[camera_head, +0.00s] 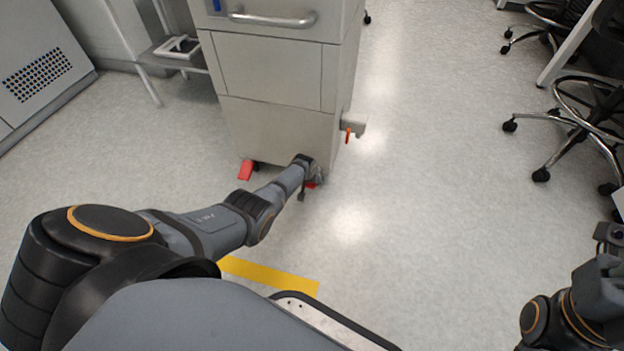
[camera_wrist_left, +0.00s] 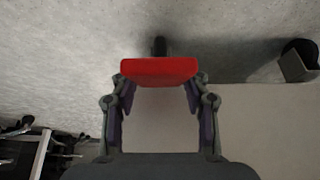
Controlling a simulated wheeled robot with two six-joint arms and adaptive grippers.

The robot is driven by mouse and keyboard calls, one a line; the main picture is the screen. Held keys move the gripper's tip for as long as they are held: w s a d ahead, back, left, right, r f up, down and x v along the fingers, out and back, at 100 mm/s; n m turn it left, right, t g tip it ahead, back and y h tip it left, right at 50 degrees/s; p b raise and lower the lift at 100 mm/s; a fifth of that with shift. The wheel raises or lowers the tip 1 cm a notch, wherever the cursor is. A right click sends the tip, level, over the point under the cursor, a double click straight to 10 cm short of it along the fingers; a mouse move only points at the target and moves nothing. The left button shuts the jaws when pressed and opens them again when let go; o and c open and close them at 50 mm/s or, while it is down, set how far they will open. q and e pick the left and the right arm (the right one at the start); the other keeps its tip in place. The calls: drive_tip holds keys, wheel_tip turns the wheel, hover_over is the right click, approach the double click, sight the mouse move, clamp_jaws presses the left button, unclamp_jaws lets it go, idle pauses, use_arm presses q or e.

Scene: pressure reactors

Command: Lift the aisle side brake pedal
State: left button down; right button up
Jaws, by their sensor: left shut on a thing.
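Two red brake pedals show at the foot of the grey cabinet on casters (camera_head: 270,130). The left one (camera_head: 245,170) stands clear, angled down towards the floor. The right one, on the aisle side (camera_head: 311,184), is mostly hidden behind my left gripper (camera_head: 313,177). In the left wrist view this red pedal (camera_wrist_left: 160,69) lies between the two fingers of my left gripper (camera_wrist_left: 160,82), which are shut on its sides. My right arm (camera_head: 590,295) is at the lower right edge; its fingers cannot be made out.
A white bracket with an orange lever (camera_head: 349,132) juts from the cabinet's right side. Chairs with wheeled bases (camera_head: 580,130) stand at the right. Yellow floor tape (camera_head: 268,275) lies in front of me. The floor right of the cabinet is clear.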

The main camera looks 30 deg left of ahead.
idle(0.4)
use_arm(q)
drive_tip(key=c, duration=0.6)
unclamp_jaws()
drive_tip(key=shift+c, duration=0.2)
drive_tip(key=v, duration=1.2)
